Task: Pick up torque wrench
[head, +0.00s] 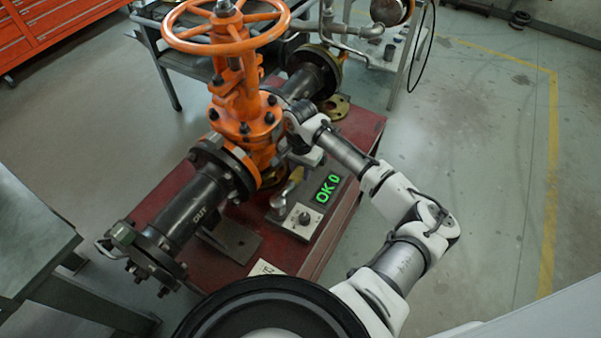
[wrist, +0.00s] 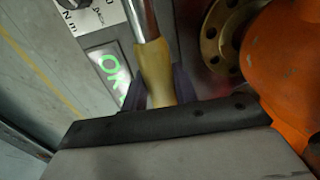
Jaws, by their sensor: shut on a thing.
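The torque wrench has a tan handle and a metal shaft. In the wrist view its handle (wrist: 153,68) lies between the two dark fingers of my gripper (wrist: 158,90), which is shut on it. The shaft runs up out of the top of that view, so the far end is hidden there. My wrist partly covers the fingers in that view. I cannot tell whether the wrench touches the red stand.
A panel with a green "OK 0" display (head: 327,188) and a dial (head: 304,218) is close to the wrench on the red stand (head: 345,140). The valve's orange handwheel (head: 228,42) and black flanged pipe (head: 190,212) crowd the left. Open floor lies to the right.

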